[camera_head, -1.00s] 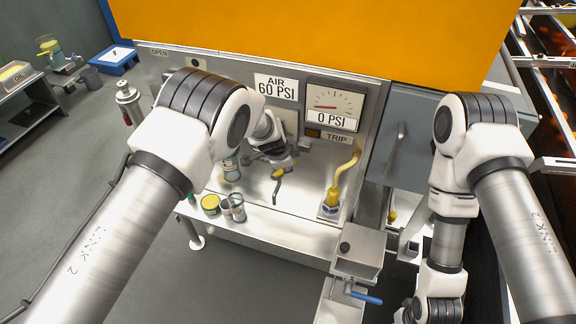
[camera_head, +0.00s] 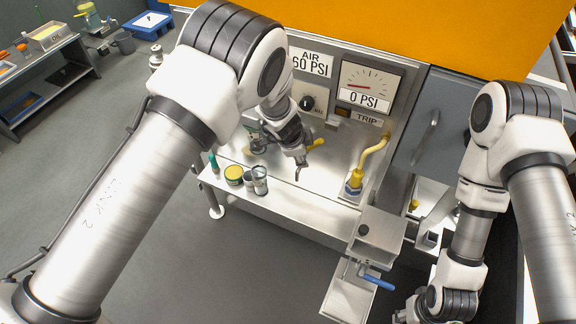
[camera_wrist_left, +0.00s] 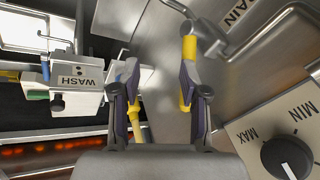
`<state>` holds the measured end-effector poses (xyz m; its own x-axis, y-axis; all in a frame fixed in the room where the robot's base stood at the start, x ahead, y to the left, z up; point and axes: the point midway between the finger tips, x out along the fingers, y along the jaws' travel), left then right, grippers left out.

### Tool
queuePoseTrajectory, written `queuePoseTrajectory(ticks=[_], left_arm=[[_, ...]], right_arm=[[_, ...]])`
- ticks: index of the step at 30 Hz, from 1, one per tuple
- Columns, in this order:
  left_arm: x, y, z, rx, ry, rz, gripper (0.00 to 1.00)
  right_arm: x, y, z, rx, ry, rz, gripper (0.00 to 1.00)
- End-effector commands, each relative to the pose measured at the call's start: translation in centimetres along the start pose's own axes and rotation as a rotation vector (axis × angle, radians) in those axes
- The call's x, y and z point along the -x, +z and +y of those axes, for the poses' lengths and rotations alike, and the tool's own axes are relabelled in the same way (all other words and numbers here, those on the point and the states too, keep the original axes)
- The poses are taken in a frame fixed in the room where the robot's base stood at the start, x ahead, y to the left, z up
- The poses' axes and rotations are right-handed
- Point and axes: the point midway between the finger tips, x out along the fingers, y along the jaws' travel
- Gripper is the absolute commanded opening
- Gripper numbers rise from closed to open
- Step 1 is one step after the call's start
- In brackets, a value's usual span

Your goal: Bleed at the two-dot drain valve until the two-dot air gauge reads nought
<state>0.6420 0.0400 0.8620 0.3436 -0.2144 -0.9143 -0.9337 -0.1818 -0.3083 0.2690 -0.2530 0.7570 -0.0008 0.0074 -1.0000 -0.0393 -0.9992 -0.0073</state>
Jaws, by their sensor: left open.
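A drain valve shows its yellow lever (camera_head: 317,143) low on the machine's steel front. In the left wrist view the lever (camera_wrist_left: 189,47) stands by the tip of the right-hand finger, beside a bent metal pipe and a partly cut-off "DRAIN" label (camera_wrist_left: 235,14). I cannot tell whether they touch. My left gripper (camera_head: 302,158) is open around empty space; its fingers also show in the wrist view (camera_wrist_left: 160,75). An "AIR 60 PSI" plate (camera_head: 310,64) is partly covered by my left arm. Its dial and any dot marks are hidden.
A dial (camera_head: 368,82) beside it reads 0 PSI. A black knob (camera_head: 307,103) sits below the air plate. A "WASH" box (camera_wrist_left: 78,78) shows in the wrist view.

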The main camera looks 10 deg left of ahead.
Motion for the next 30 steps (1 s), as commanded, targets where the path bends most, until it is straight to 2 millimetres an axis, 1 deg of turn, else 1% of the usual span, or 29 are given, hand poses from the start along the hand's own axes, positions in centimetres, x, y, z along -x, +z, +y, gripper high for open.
queuePoseTrajectory(ticks=[1,12,16,22,23,24,26,28,30], left_arm=[[0.3,0.5,0.5,0.003,0.000,-0.005,0.44],[2.4,3.4,4.0,0.003,0.004,-0.002,0.44],[2.6,3.8,4.4,0.001,0.001,-0.003,0.44],[2.6,3.8,4.4,0.000,0.001,-0.003,0.44],[2.6,3.8,4.4,0.000,0.001,-0.002,0.37],[2.6,3.8,4.4,0.006,0.001,-0.002,0.23],[2.6,3.8,4.4,0.042,0.001,-0.002,0.02],[2.6,3.9,4.4,0.151,-0.001,-0.011,0.00],[2.6,4.7,4.4,0.320,-0.006,-0.047,0.00]], right_arm=[[0.0,0.0,0.0,0.000,0.000,0.000,0.44],[0.0,0.0,0.0,0.000,0.000,0.000,0.44],[0.0,0.0,0.0,0.000,0.000,0.000,0.44],[0.0,0.0,0.0,0.000,0.000,0.000,0.44],[0.0,0.0,0.0,0.000,0.000,0.000,0.44],[0.0,0.0,0.0,0.000,0.000,0.000,0.44],[0.0,0.0,0.0,0.000,0.000,0.000,0.44],[0.0,0.0,0.0,0.000,0.000,0.000,0.44],[0.0,0.0,0.0,0.000,0.000,0.000,0.44]])
